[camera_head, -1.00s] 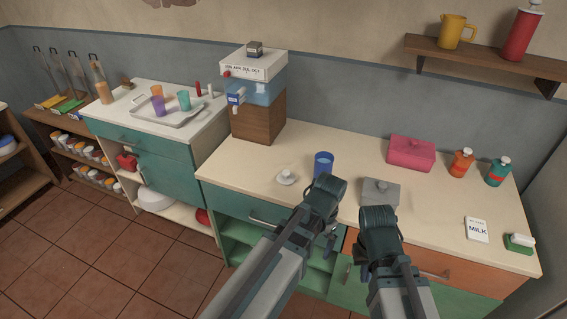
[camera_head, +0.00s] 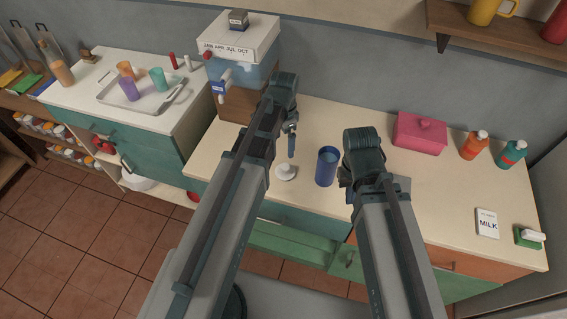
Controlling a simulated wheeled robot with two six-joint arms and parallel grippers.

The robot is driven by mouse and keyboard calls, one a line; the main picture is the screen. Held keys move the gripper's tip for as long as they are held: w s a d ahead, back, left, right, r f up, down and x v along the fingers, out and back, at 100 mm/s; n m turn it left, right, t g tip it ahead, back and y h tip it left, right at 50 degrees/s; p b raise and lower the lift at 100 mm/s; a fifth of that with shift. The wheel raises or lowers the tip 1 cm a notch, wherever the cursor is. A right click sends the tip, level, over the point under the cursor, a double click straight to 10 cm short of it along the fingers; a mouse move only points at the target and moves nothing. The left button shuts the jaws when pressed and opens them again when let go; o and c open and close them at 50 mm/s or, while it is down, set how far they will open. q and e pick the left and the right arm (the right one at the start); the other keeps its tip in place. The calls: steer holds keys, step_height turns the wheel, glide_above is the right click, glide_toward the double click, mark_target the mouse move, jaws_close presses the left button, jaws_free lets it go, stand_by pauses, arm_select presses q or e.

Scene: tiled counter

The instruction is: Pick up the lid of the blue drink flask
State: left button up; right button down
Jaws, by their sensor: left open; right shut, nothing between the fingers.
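The blue drink flask (camera_head: 326,168) stands upright on the counter with its top open. Its lid appears to be the small white knobbed piece (camera_head: 287,173) lying on the counter just left of the flask. My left gripper (camera_head: 291,142) is open and empty, pointing down above and slightly behind the lid, apart from it. My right gripper (camera_head: 346,180) is just right of the flask, shut and empty; its fingers are mostly hidden by its own arm.
A pink box (camera_head: 420,134), orange bottle (camera_head: 474,146) and teal bottle (camera_head: 511,154) stand farther right. A water dispenser (camera_head: 238,75) stands behind my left arm. A milk carton (camera_head: 487,223) lies front right.

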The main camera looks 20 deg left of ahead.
mark_target(285, 166)
arm_select(q)
step_height(285, 166, down, 9)
steer(key=b, duration=0.8)
steer(key=shift+r+b, duration=0.1)
steer(key=shift+b, duration=0.3)
steer(key=f+b, duration=0.5)
steer(key=shift+d+f, duration=0.1)
steer(key=shift+d, duration=0.15)
steer(key=shift+s, duration=0.1)
jaws_close()
